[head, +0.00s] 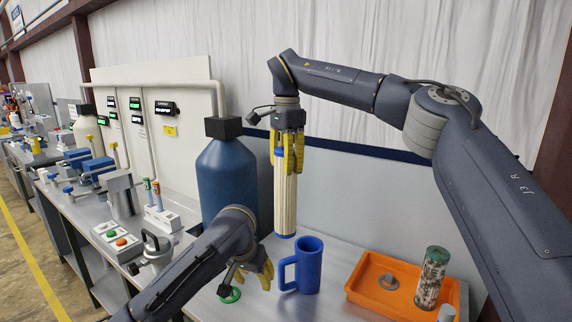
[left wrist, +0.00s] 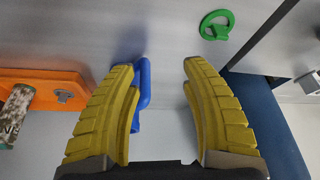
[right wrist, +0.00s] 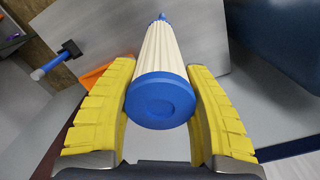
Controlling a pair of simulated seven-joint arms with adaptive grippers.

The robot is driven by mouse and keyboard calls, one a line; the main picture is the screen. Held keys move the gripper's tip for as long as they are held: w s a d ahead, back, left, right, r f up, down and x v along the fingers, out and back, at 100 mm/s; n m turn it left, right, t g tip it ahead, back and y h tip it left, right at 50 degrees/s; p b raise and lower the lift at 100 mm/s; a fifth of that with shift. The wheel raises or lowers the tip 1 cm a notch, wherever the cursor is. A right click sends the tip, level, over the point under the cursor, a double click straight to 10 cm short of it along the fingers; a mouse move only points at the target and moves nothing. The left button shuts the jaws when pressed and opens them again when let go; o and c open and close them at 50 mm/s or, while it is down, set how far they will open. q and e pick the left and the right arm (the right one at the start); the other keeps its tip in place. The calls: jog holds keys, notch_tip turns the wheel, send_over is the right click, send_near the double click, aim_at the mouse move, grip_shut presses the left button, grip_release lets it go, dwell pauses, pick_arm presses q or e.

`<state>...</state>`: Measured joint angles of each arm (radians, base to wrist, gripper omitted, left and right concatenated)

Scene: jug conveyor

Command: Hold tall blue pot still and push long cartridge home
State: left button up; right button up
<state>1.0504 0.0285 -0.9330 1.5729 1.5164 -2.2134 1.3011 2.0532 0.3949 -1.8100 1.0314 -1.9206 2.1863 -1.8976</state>
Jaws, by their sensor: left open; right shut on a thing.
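The tall blue pot (head: 309,264) stands upright on the grey bench with its handle towards the left; its handle also shows beside a finger in the left wrist view (left wrist: 146,82). My left gripper (head: 267,274) is open and empty just left of the handle, apart from it as far as I can tell. My right gripper (head: 291,168) is shut on the upper part of the long cartridge (head: 286,200), a cream pleated tube with blue ends. The cartridge hangs upright, its lower end near rim height and left of the pot's mouth. Its blue end cap (right wrist: 163,99) faces the right wrist camera.
An orange tray (head: 360,298) at the right holds a dirty cartridge (head: 432,278) and a grey ring part (head: 388,282). A large blue tank (head: 225,178) stands behind my left arm. A green part (head: 229,294) lies near my left gripper. Valves and buttons stand left.

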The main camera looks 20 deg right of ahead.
pick_arm(q)
jog(key=shift+x, duration=3.6)
grip_shut()
grip_release()
jog(key=shift+o, duration=0.2)
